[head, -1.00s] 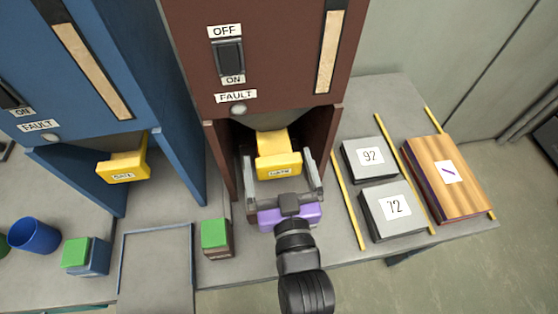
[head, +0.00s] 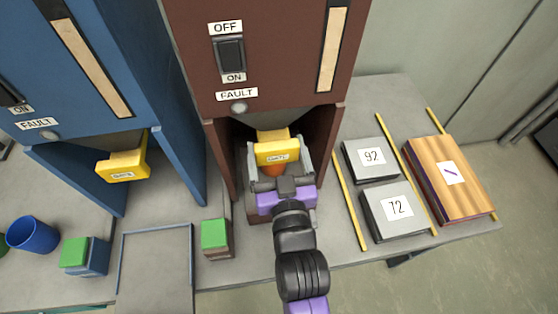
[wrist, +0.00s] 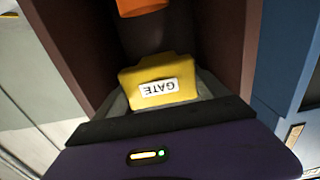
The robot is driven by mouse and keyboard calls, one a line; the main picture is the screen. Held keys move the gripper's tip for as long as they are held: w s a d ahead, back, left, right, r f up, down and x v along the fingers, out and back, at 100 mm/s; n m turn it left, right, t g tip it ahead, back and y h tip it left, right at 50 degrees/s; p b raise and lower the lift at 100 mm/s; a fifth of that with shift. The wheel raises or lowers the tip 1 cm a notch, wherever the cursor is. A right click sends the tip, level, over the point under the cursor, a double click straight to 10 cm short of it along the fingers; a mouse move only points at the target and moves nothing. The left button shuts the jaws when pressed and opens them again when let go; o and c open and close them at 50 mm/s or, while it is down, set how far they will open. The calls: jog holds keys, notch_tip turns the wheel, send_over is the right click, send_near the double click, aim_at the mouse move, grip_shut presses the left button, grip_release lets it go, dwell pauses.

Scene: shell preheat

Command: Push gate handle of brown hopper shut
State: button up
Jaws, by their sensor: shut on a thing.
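The brown hopper (head: 181,60) stands in the middle of the head view, with a dark open bay below its FAULT label. Its yellow gate handle (head: 272,148), marked GATE, sticks out at the top of this bay. In the wrist view the handle (wrist: 160,82) shows upside down, straight ahead. My gripper (head: 278,156) reaches into the bay from the front, with its fingers on both sides of the handle and shut on it. The rear of the handle is hidden under the hopper.
An orange thing (head: 275,170) shows below the handle, partly hidden by my gripper. A blue hopper (head: 88,70) with its own yellow handle (head: 122,165) stands left. A green-topped block (head: 216,238) sits by the bay.

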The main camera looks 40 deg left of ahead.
aim_at(278, 156)
jog(key=shift+w+a, duration=0.5)
jog(key=o, duration=2)
jog(key=shift+a, duration=0.1)
jog(key=shift+c, duration=0.2)
jog(key=b+v, duration=0.1)
jog(key=v, duration=0.5)
jog(key=shift+s+f, duration=0.1)
jog(key=shift+s, duration=0.05)
jog(key=shift+v, duration=0.75)
